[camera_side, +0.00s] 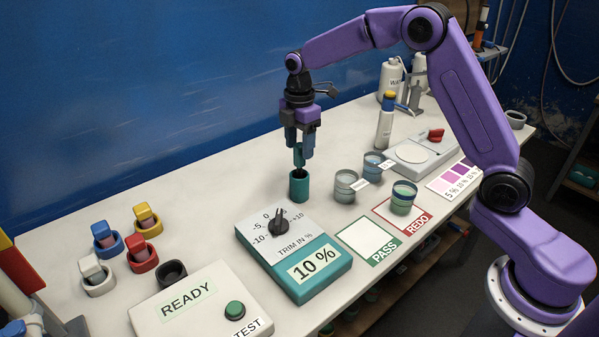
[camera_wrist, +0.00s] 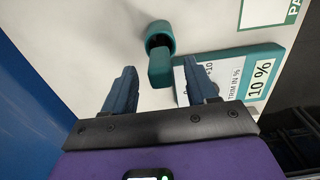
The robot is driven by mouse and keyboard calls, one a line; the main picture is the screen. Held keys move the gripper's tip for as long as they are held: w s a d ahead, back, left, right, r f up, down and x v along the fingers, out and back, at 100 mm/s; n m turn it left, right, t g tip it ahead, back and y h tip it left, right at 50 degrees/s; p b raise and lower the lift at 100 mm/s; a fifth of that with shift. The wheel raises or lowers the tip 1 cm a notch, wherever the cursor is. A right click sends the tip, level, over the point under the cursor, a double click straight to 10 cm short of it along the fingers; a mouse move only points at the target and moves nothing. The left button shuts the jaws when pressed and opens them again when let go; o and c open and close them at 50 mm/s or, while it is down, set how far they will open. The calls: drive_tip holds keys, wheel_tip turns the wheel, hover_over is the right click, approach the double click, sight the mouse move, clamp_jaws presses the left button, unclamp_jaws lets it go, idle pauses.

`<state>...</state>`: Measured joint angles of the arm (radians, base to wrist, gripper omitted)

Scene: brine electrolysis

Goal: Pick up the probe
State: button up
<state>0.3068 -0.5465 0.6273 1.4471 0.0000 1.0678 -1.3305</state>
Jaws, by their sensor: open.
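The probe (camera_side: 299,157) is a slim teal piece standing upright in a round teal holder (camera_side: 299,186) behind the trim box. My gripper (camera_side: 299,149) is above the holder, pointing down, with its fingers around or just beside the probe's top. In the wrist view the probe's blocky teal end (camera_wrist: 161,69) shows between and slightly beyond the two blue fingertips, with a gap on each side. My gripper (camera_wrist: 160,78) is open and empty. The probe's lower part is hidden inside the holder (camera_wrist: 159,36).
The teal trim box (camera_side: 296,255) reading 10 % stands in front of the holder. Glass jars (camera_side: 345,187) stand to its right, near the PASS card (camera_side: 368,242) and REDO card (camera_side: 403,216). The READY panel (camera_side: 190,305) and coloured holders (camera_side: 103,240) are left. The table behind the holder is clear.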

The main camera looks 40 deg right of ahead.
sight(298, 159)
drive_tip(key=shift+f, duration=1.65)
drive_tip(key=c, duration=1)
clamp_jaws()
drive_tip(key=shift+r, duration=0.1)
